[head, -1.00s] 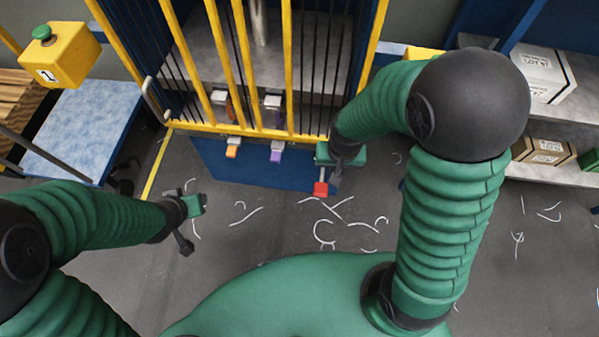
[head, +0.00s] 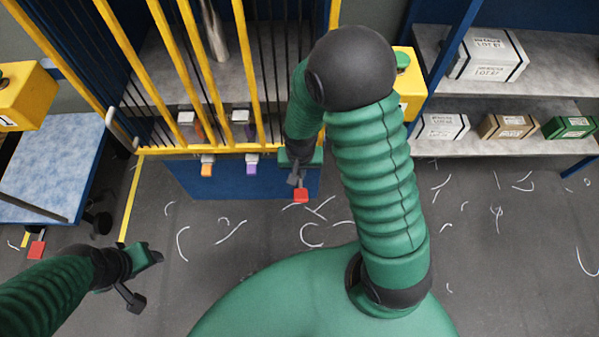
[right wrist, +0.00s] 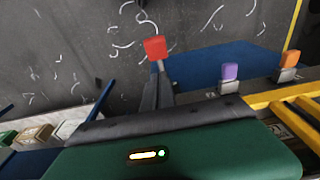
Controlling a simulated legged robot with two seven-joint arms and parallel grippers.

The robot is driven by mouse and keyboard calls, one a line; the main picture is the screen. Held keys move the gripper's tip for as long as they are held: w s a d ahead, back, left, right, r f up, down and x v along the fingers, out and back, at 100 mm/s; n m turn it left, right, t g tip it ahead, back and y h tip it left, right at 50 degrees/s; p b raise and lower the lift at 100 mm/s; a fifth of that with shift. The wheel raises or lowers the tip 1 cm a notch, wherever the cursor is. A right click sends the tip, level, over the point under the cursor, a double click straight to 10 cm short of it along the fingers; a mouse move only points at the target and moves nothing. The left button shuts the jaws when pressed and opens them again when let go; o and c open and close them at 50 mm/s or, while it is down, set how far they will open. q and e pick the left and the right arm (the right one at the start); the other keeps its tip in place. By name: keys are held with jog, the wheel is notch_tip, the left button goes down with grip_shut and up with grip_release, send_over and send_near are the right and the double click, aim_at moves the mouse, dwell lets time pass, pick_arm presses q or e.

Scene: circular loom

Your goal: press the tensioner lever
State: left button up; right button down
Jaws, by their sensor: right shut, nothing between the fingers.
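Several lever knobs stick out along the loom's front: an orange knob (head: 208,167), a purple knob (head: 252,168) and a red knob (head: 301,195) at the right. Which one is the tensioner lever is not marked. My right gripper (head: 297,178) is shut and empty, close to the red knob. In the right wrist view the red knob (right wrist: 155,48) sits just past the dark fingertips (right wrist: 157,82); whether they touch its stem I cannot tell. My left gripper (head: 138,290) hangs over the floor at lower left, away from the levers; its finger gap is unclear.
The loom's yellow bars (head: 200,70) stand behind the levers, above a blue panel (head: 225,185). A blue-topped table (head: 55,155) is at left. Shelves with boxes (head: 485,55) are at right. White thread scraps lie on the open grey floor (head: 480,240).

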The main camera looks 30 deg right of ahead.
jog(key=b, duration=0.2)
send_over(300, 193)
jog(key=w, duration=0.1)
jog(key=f, duration=0.6)
jog(key=shift+d+f, duration=0.2)
jog(key=shift+d, duration=0.15)
jog(key=shift+s+a+f, duration=0.15)
jog(key=shift+s+f, duration=0.1)
jog(key=shift+f, duration=0.3)
jog(key=shift+s+a+f, duration=0.15)
jog(key=shift+s+f, duration=0.1)
jog(key=shift+f, duration=0.25)
pick_arm(q)
jog(key=x, duration=0.2)
jog(key=shift+s+f, duration=0.2)
jog(key=shift+f, duration=0.3)
pick_arm(e)
jog(key=shift+s+a+f, duration=0.15)
jog(key=shift+s+f, duration=0.05)
jog(key=shift+f, duration=0.2)
